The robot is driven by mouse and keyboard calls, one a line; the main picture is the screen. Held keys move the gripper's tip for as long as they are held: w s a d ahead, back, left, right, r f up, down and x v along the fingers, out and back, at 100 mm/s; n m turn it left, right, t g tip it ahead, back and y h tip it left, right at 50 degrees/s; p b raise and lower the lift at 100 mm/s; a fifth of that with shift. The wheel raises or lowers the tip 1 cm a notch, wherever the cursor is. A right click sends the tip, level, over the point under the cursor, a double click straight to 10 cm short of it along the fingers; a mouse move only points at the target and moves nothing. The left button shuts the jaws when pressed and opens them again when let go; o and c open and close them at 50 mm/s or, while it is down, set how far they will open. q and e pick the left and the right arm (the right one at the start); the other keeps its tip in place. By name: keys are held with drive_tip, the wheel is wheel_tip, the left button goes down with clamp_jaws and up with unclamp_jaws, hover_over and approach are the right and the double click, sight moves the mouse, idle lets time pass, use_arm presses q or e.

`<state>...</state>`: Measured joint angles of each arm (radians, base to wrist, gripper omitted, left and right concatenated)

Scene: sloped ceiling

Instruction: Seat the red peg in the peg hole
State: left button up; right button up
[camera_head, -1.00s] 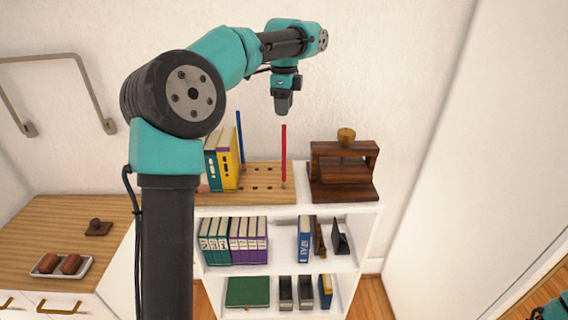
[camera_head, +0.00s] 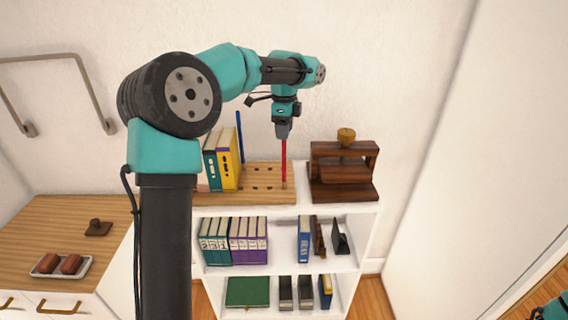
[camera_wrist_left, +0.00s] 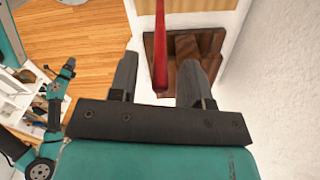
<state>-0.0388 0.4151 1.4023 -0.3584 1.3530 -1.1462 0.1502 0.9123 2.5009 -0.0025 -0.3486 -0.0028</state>
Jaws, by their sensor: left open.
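The red peg (camera_head: 284,165) stands upright at the right end of the wooden board with holes (camera_head: 258,196) on top of the white shelf. I cannot tell how deep its foot sits. My left gripper (camera_head: 283,132) points down at the peg's top end. In the left wrist view the fingers are open, and the red peg (camera_wrist_left: 160,45) shows in the gap between them, its end near the palm. The fingers hide the peg's top in the head view. A small teal and dark arm (camera_wrist_left: 56,95) of mine shows at the left of the wrist view, its jaws too small to read.
A dark wooden press (camera_head: 343,172) stands close on the right. The lower shelves hold books. A wooden counter (camera_head: 60,230) with a small tray is at the left.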

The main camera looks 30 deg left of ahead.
use_arm(q)
drive_tip(key=shift+f, duration=0.65)
drive_tip(key=shift+c, duration=0.4)
clamp_jaws()
